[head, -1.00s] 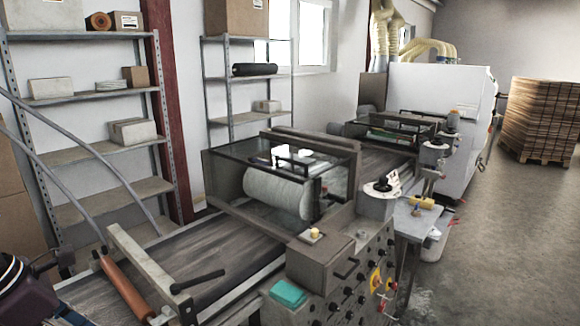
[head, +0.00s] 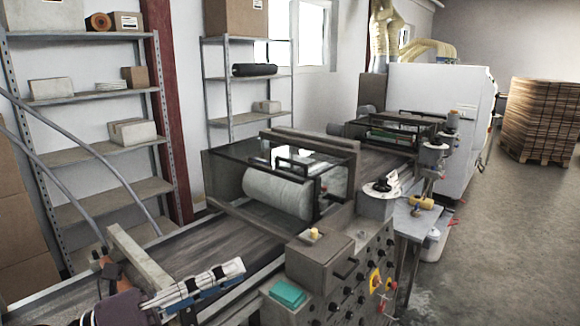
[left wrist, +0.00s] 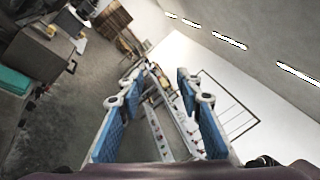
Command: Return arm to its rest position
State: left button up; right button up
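My left gripper (head: 238,268) reaches in from the lower left of the head view, over the near end of the conveyor (head: 205,250). Its fingers point right. In the left wrist view my left gripper (left wrist: 160,85) shows two blue-padded fingers standing apart with nothing between them. My right gripper is in neither view. My left arm and gripper hide part of the conveyor's front end.
The lacquer machine has a white roller (head: 277,194) in a glazed housing and a control box (head: 345,265) with knobs. A teal block (head: 287,292) lies on its front ledge. Metal shelves (head: 85,95) stand behind. The floor at right (head: 490,250) is clear.

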pick_arm(q)
jog(key=w+a+f+n+t+y, duration=0.1)
jog(key=w+a+n+t+y, duration=0.2)
jog(key=a+n+t+y, duration=0.5)
jog(key=w+a+f+n+t+y, duration=0.1)
jog(key=w+a+n+t+y, duration=0.15)
jog(key=n, duration=0.85)
jog(key=s+a+f+n+g+y, duration=0.2)
jog(key=a+f+n+g+y, duration=0.15)
jog(key=f+n, duration=0.45)
jog(key=s+a+f+n+g+y, duration=0.3)
jog(key=f+n+y, duration=0.15)
jog(key=f, duration=0.75)
jog(key=s+d+f+n+g+h, duration=0.1)
jog(key=s+d+f+n+g, duration=0.15)
jog(key=s+f+g, duration=0.45)
jog(key=s+d+f+n+g+h, duration=0.1)
jog(key=s+d+f+g, duration=0.25)
jog(key=s+f, duration=0.85)
jog(key=s+f+g, duration=0.1)
jog(key=s+f, duration=0.1)
jog(key=f, duration=1.1)
jog(key=s+f, duration=0.3)
jog(key=f, duration=0.9)
jog(key=s+a+f+g+b, duration=0.1)
jog(key=s+a+f, duration=0.1)
jog(key=s+f, duration=1.4)
jog(key=shift+s+a+f, duration=0.15)
jog(key=shift+s+f, duration=0.15)
